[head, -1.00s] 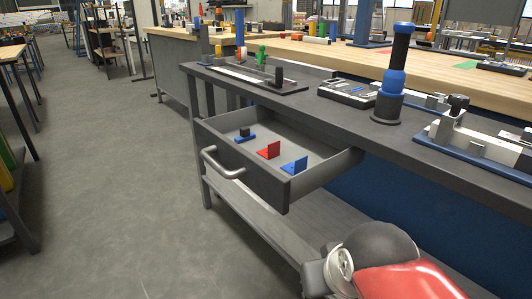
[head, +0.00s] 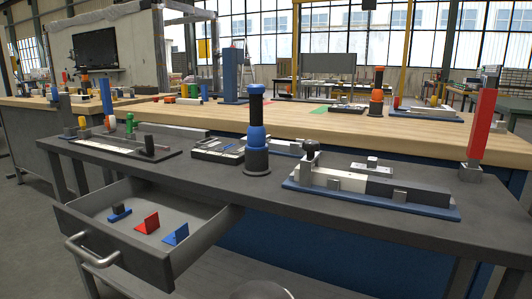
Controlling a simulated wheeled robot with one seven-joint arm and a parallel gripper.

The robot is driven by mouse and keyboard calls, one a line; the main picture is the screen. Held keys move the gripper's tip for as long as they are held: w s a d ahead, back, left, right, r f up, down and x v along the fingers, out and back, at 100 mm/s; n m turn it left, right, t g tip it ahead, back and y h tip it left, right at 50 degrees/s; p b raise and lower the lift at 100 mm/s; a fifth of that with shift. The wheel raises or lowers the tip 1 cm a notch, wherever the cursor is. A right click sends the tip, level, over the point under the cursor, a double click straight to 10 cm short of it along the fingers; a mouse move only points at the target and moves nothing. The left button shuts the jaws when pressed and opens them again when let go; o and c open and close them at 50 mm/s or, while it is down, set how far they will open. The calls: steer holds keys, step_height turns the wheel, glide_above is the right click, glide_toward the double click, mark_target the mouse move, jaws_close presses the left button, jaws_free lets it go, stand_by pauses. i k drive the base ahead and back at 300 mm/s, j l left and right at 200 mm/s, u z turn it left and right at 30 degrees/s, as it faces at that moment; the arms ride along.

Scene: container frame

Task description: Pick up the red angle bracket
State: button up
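The red angle bracket (head: 147,223) lies in the open drawer (head: 142,266) of the grey workbench, in the lower left of the head view. A blue angle bracket (head: 176,235) is just to its right, and a blue piece with a dark block on it (head: 119,213) is to its left. The three stand apart on the drawer floor. My gripper is not in view.
The drawer's handle (head: 88,252) juts toward me. The bench top (head: 270,190) above holds a blue and black cylinder (head: 257,140), a blue-based fixture (head: 370,190) and a red upright post (head: 481,125). Floor shows at left.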

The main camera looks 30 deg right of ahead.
mark_target(151, 224)
steer(key=k+l+u, duration=0.2)
steer(key=l+u, duration=0.25)
steer(key=k+l+u, duration=0.15)
steer(key=u, duration=0.35)
steer(key=k, duration=0.1)
